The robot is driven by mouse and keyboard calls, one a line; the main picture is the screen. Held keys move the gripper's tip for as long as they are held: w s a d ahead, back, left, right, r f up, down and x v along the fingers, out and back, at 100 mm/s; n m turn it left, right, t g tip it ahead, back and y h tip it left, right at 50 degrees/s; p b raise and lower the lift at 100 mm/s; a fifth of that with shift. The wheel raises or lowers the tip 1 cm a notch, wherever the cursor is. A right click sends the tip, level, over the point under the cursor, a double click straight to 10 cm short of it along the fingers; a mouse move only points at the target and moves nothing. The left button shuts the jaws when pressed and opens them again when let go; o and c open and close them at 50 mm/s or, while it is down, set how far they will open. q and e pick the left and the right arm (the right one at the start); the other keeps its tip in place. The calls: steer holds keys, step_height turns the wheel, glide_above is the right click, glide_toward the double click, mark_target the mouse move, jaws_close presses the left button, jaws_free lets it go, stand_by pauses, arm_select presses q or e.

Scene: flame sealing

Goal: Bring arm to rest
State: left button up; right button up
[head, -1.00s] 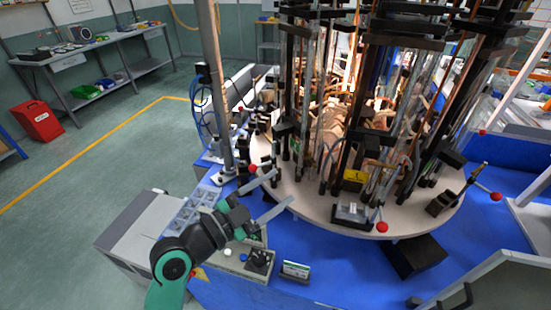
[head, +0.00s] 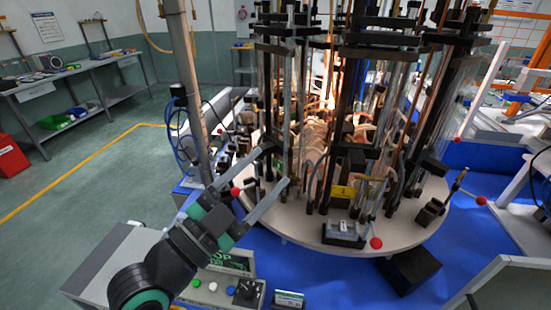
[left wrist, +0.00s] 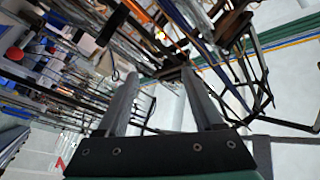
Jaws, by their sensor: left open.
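My left gripper (head: 276,167) is in the middle of the head view, at the near left edge of the round turntable (head: 290,222). Its two fingers are apart and point up and to the right. Nothing shows between them. In the left wrist view the fingers (left wrist: 160,80) are also spread and empty, with the rods of the machine beyond them. A red ball knob (head: 235,191) appears close to the fingers in the head view; I cannot tell if they touch. My right gripper is not in view.
The turntable carries tall black holders, glass tubes and a bright glowing centre. A grey post (head: 184,90) rises behind the gripper. A control box with buttons (head: 213,287) sits below my left arm. A blue table surface (head: 330,270) lies around the turntable. Open green floor (head: 90,185) is at the left.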

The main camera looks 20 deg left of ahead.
arm_select(q)
steer(key=shift+d, duration=0.1)
steer(key=s+a+r+n+t+y+p, duration=0.1)
steer(key=s+a+r+n+t+y, duration=0.3)
steer(key=s+r, duration=0.45)
steer(key=s+a+r+n+t+y, duration=0.15)
steer(key=s+r+n+t, duration=0.35)
steer(key=r, duration=0.7)
step_height(320, 180, up, 38)
steer(key=r+n+y+p, duration=0.1)
steer(key=n+p, duration=0.2)
steer(key=p, duration=3.6)
step_height(320, 180, down, 42)
steer(key=b, duration=4.2)
steer(key=shift+a+f+g, duration=0.15)
steer(key=shift+f+g, duration=0.05)
steer(key=shift+g, duration=0.1)
